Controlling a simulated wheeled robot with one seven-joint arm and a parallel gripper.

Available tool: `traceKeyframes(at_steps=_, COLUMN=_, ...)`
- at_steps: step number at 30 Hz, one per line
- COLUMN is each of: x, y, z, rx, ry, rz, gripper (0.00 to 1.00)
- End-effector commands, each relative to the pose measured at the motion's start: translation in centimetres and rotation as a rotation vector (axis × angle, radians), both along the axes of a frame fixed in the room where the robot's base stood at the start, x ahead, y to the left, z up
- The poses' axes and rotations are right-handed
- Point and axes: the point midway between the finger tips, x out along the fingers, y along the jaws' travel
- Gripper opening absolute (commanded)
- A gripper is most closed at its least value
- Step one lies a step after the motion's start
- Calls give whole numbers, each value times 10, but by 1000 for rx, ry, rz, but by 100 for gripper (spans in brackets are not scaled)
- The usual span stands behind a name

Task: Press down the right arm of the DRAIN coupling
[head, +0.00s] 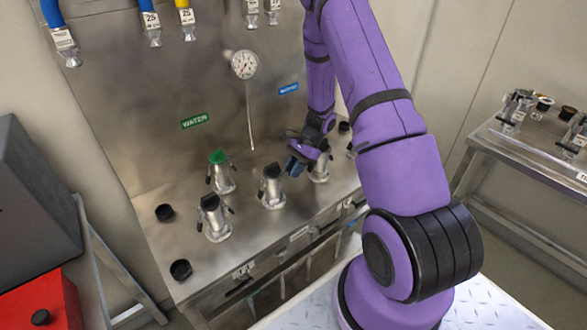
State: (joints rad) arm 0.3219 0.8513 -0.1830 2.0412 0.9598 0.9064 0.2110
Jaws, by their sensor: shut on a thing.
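Several metal couplings stand upright on the steel bench. One with a green top (220,172) is at the back left, and a dark-topped one (213,218) is in front of it. Another dark-topped coupling (271,188) stands in the middle, and one more (320,168) stands to its right. I cannot read a DRAIN label on any of them. My gripper (293,167) is low between the middle coupling and the one to its right, close to the middle one's right side. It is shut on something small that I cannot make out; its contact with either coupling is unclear.
A steel back panel carries a gauge (244,65), a green WATER label (194,121) and a blue label (288,88). Hoses with metal ends (66,42) hang above. Loose black caps (181,270) lie on the bench's left. A second bench (530,165) stands at right.

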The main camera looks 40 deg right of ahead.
Motion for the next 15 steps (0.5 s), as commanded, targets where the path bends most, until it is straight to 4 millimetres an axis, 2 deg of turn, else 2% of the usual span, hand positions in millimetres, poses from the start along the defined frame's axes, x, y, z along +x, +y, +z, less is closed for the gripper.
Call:
traceKeyframes(at_steps=6, x=1, y=-1, z=0, rx=-2, ry=-2, rz=-1, gripper=0)
traceKeyframes(at_steps=7, x=1, y=-1, z=0, rx=-2, ry=-2, rz=-1, gripper=28)
traceKeyframes(at_steps=9, x=0, y=-1, z=0, rx=-2, ry=-1, rz=-1, gripper=44)
traceKeyframes(at_steps=10, x=0, y=0, z=0, rx=-2, ry=-1, rz=-1, gripper=47)
traceKeyframes(at_steps=15, x=0, y=0, z=0, rx=-2, ry=0, rz=0, gripper=47)
